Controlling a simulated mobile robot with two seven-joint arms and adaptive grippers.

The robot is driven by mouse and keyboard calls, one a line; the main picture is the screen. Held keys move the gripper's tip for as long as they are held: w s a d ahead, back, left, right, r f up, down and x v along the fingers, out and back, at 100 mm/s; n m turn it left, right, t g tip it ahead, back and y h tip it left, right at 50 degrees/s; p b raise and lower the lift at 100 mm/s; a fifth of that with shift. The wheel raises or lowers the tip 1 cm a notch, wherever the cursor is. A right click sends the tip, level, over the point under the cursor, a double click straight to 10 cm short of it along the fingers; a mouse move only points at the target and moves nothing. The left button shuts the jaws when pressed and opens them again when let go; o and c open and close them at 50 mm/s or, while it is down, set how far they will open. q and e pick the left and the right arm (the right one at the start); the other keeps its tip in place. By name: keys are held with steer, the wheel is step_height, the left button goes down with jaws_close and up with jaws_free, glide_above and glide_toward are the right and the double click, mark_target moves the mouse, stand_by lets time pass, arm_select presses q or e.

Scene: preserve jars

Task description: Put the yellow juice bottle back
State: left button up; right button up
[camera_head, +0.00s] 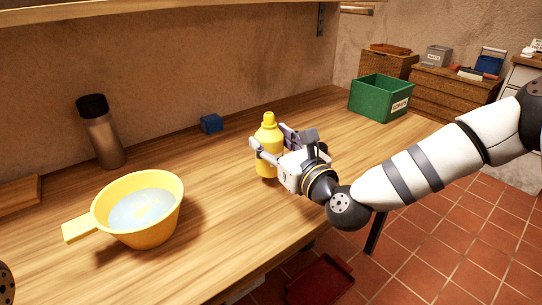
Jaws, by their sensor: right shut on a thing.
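The yellow juice bottle (268,141) stands upright at the middle of the wooden counter. My right gripper (268,150) comes in from the right and is shut around the bottle's body, with one finger on its near left side and the other behind on the right. The bottle's cap and shoulder show above the fingers. I cannot tell whether its base touches the counter. My left gripper is not in view; only a small dark piece shows at the lower left edge.
A yellow pan (150,237) with pale contents stands at the left. Behind it are a dark-capped bottle (103,138) and a blue block (212,123). A green crate (370,102) labelled SCRAPS stands at the far right end. A red tray (320,280) lies below the counter edge.

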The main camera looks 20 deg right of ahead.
steer(key=f, duration=0.3)
steer(key=shift+w+f, duration=0.3)
steer(key=o, duration=1.3)
steer(key=shift+r, duration=0.1)
